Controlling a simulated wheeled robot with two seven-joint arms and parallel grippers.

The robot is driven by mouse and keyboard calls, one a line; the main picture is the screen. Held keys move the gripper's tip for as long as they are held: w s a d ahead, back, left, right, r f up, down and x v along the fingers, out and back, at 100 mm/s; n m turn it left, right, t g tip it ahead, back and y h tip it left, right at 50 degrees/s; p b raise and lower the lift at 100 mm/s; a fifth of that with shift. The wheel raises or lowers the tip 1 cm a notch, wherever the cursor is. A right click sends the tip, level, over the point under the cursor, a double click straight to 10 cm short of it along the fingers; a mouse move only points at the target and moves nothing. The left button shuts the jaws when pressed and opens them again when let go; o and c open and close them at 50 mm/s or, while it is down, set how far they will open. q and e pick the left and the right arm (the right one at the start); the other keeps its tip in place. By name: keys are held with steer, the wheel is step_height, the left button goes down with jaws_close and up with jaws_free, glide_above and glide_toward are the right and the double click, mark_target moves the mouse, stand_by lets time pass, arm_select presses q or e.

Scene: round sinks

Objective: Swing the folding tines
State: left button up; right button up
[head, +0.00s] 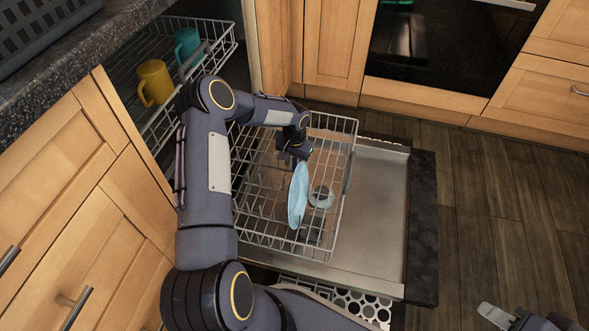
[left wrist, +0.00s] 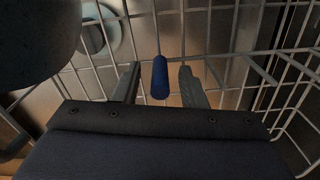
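In the left wrist view a blue grip (left wrist: 160,78) on a thin wire, seemingly part of the folding tines, stands between the two fingers of my left gripper (left wrist: 158,86). The fingers are apart, with a visible gap on each side of the grip. In the head view my left gripper (head: 297,154) is over the lower dish rack (head: 270,236), just above a light blue plate (head: 298,196) that stands on edge. The tines are hard to make out there, partly behind my arm. My right gripper (head: 508,318) shows only partly at the bottom right, away from the rack.
The lower rack is pulled out over the open dishwasher door (head: 378,220). The upper rack (head: 160,50) holds a yellow mug (head: 154,82) and a teal mug (head: 187,46). Wooden cabinets (head: 85,200) stand at the left. The floor (head: 500,190) at the right is clear.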

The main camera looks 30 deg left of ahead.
arm_select(q)
steer(key=shift+f+b, duration=0.3)
steer(key=shift+f, duration=0.95)
jaws_close()
